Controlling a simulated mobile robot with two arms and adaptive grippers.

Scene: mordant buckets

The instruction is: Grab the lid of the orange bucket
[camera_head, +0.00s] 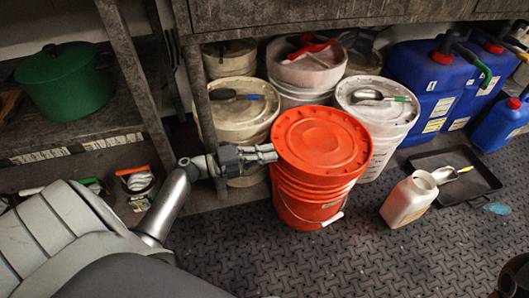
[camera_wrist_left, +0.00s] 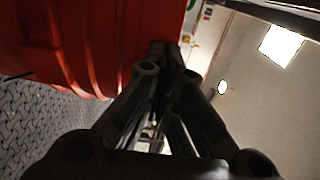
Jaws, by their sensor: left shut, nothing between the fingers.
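The orange bucket (camera_head: 314,201) stands upright on the floor near the middle of the head view. Its orange lid (camera_head: 321,141) lies flat on top. My left gripper (camera_head: 270,152) reaches in from the left, shut and empty, its fingertips at the left edge of the lid. In the left wrist view the shut fingers (camera_wrist_left: 168,62) point up beside the ribbed orange bucket wall (camera_wrist_left: 105,40). Whether the fingertips touch the lid's rim cannot be told.
White buckets with scoops on their lids, such as one with a green-handled scoop (camera_head: 379,98), stand close behind. Blue jerrycans (camera_head: 430,85), a black tray (camera_head: 480,180) and a white jug (camera_head: 408,200) are at right. A shelf post (camera_head: 204,125) stands left.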

